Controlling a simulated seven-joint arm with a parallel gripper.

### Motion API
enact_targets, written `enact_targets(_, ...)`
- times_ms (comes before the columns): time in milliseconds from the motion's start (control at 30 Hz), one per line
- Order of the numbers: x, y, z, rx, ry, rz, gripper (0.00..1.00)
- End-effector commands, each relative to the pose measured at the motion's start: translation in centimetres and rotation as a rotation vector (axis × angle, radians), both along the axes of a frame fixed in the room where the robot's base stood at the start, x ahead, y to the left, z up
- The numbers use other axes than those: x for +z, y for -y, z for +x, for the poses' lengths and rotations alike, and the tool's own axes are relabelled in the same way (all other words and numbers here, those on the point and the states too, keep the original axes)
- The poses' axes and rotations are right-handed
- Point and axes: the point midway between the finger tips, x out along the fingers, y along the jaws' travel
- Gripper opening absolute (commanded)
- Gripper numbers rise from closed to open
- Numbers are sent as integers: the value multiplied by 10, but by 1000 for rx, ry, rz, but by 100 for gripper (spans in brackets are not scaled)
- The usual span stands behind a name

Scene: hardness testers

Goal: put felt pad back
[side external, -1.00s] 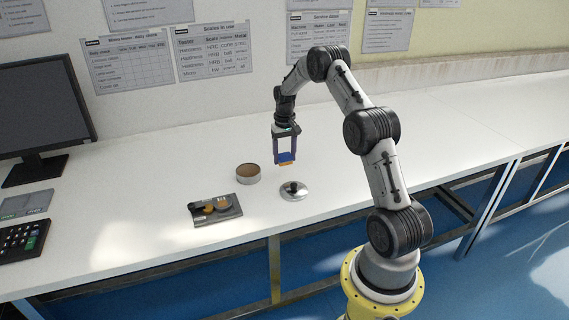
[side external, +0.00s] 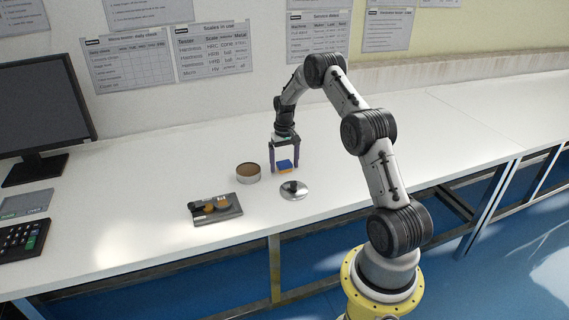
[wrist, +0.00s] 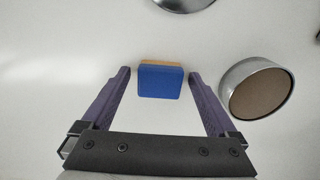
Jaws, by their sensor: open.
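A small blue block with an orange layer (side external: 285,166), which looks like the felt pad, is at the white bench top; in the wrist view the blue-and-orange pad (wrist: 160,82) lies between my fingertips. My gripper (side external: 284,170) is open around it, with a visible gap on each side in the wrist view (wrist: 158,75). A round metal tin with a brown inside (side external: 248,173) stands open left of my gripper; the tin also shows at the right in the wrist view (wrist: 257,88). A shiny round lid with a dark knob (side external: 294,194) lies in front of my gripper.
A dark grey tray (side external: 232,211) with small brass-coloured round pieces lies front left. A monitor (side external: 42,105) and a keypad (side external: 22,237) are at the far left. The bench (side external: 410,130) is clear behind and right of my arm.

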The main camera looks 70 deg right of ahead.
Motion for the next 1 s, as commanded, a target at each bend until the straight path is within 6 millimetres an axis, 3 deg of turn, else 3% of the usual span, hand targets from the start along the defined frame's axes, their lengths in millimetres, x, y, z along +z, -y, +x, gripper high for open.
enact_targets(267,15,1,1,0,3,-3,94)
enact_targets(700,100,1,1,0,4,-4,94)
enact_targets(1000,131,-5,3,11,7,-7,94)
